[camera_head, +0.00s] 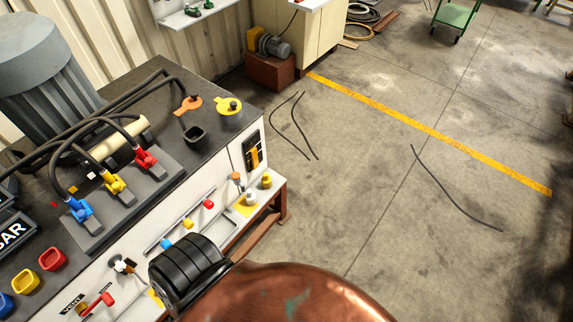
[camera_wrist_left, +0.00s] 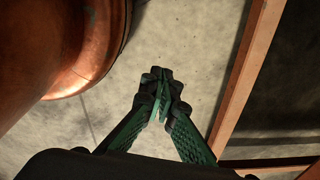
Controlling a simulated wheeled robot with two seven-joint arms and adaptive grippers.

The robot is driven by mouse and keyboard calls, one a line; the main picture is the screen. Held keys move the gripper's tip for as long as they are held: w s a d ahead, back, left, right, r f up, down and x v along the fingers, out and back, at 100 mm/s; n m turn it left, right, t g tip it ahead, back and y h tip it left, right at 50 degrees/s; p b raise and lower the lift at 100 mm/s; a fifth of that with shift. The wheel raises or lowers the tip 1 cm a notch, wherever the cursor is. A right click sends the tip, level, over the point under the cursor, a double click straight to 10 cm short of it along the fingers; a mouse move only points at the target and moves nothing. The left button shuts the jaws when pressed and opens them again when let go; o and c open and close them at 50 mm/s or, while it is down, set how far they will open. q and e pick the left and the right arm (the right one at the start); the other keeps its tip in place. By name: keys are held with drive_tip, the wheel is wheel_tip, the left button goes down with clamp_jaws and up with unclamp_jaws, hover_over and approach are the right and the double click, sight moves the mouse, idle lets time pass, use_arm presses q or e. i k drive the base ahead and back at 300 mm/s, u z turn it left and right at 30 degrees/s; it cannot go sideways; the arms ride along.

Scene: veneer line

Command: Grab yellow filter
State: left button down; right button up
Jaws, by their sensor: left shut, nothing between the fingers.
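Several yellow items are on the dark-topped machine bench (camera_head: 215,146) in the head view, and I cannot tell which is the filter. They are a yellow square-rimmed cup (camera_head: 25,282), a yellow hose fitting (camera_head: 114,184), a flat yellow tag (camera_head: 229,105) and a small yellow-topped piece (camera_head: 267,181) on the lower ledge. My left gripper (camera_wrist_left: 160,92) shows in the left wrist view, its green fingers together and empty above the concrete floor, beside a reddish-brown frame bar. No yellow item shows there. My right gripper is in neither view.
A red cup (camera_head: 52,258) sits next to the yellow cup. Blue (camera_head: 80,209) and red (camera_head: 147,157) hose fittings flank the yellow one. A large grey motor (camera_head: 40,65) stands at the back left. The floor (camera_head: 370,150) on the right is mostly open, with dark cables lying on it.

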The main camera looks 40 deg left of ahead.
sight(266, 180)
drive_tip(key=i, duration=0.8)
drive_tip(key=u, duration=2.25)
